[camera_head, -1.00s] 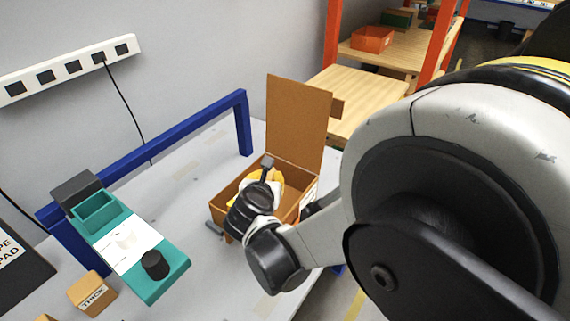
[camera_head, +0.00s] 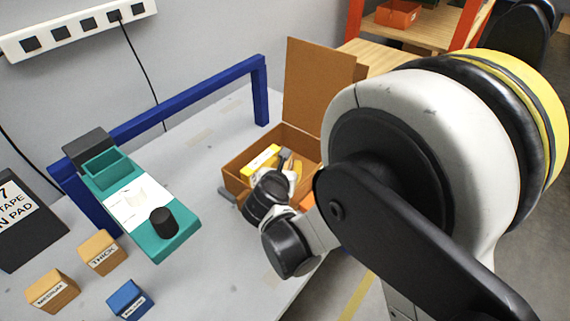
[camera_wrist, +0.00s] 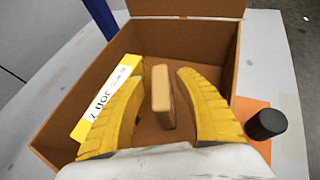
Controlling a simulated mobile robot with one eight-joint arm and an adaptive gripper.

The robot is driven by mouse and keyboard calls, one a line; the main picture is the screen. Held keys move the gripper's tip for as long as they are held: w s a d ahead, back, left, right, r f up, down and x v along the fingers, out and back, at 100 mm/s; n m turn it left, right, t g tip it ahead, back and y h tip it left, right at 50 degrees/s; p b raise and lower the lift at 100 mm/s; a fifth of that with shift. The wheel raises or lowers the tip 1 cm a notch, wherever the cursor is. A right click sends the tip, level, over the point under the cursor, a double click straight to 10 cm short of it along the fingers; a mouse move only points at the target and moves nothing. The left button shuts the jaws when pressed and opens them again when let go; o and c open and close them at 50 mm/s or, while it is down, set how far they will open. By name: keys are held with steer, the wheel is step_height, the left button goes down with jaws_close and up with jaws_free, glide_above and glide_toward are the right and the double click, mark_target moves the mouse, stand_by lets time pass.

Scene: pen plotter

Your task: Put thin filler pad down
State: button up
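The thin filler pad appears to be the slim tan block (camera_wrist: 162,97) standing in the open cardboard box (camera_wrist: 62,135); no label shows on it. My gripper (camera_wrist: 160,82) has its two yellow fingers spread over the box, one on each side of the block. Gaps show between the block and both fingers. In the head view my gripper (camera_head: 284,162) reaches into the box (camera_head: 240,180), and my wrist hides much of the inside. A yellow-and-white carton marked JOB 7 (camera_wrist: 103,100) lies in the box, left of the block.
Tan blocks labelled THICK (camera_head: 102,252) and MEDIUM (camera_head: 52,291), and a blue block (camera_head: 127,300), stand at the front left. A teal plotter-like device (camera_head: 165,248) is left of the box. A black cylinder (camera_wrist: 266,124) stands right of the box. The box's lid (camera_head: 318,90) stands up behind.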

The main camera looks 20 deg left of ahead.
steer(key=shift+r, duration=0.1)
steer(key=p+v, duration=0.5)
steer(key=v, duration=0.7)
steer(key=w+d+r+n+t+y, duration=0.1)
steer(key=w+d+r+n+y, duration=0.15)
steer(key=r+n, duration=0.55)
steer(key=w+d+r+n+t+y, duration=0.25)
steer(key=r+n, duration=0.25)
steer(key=r, duration=0.4)
steer(key=w+d+r+n+t+y, duration=0.15)
steer(key=d+r+n, duration=0.25)
steer(key=r+n, duration=0.4)
steer(key=s+d+f+n+g+h, duration=0.2)
steer(key=s+d+f+n+g, duration=0.1)
steer(key=d, duration=0.5)
steer(key=s+d+f+n+g+h, duration=0.3)
steer(key=s+d+f+n, duration=0.3)
steer(key=d, duration=0.3)
steer(key=s+d+f+n+g+h, duration=0.2)
steer(key=s+d+f+n+g, duration=0.2)
steer(key=d, duration=0.4)
steer(key=s+f+n, duration=0.1)
steer(key=s, duration=0.1)
steer(key=shift+s+h, duration=0.35)
steer(key=shift+d+f, duration=0.1)
steer(key=shift+f, duration=0.05)
